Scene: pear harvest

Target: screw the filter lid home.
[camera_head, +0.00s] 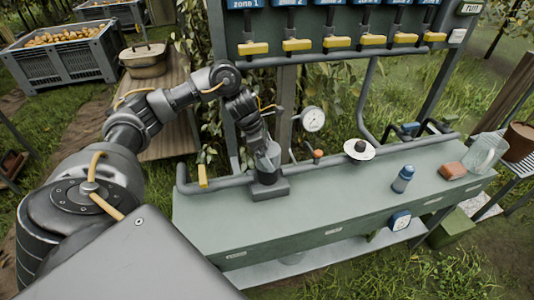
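My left arm comes in from the lower left and bends down over the bench. My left gripper (267,163) points down at a dark grey filter body (270,187) on the left part of the bench, right over its top. The fingertips are small and dark there, and I cannot tell whether they are closed on a lid. The lid cannot be made out apart from the gripper and the filter body. A white disc with a dark centre (360,150) lies farther right at the back of the bench. My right gripper is out of view.
The green bench (320,215) carries a pipe along its back, a pressure gauge (313,119), a blue bottle (403,179), a brown block (453,171) and a clear jug (485,153). A valve board with yellow handles (297,45) stands behind. The bench's middle front is clear.

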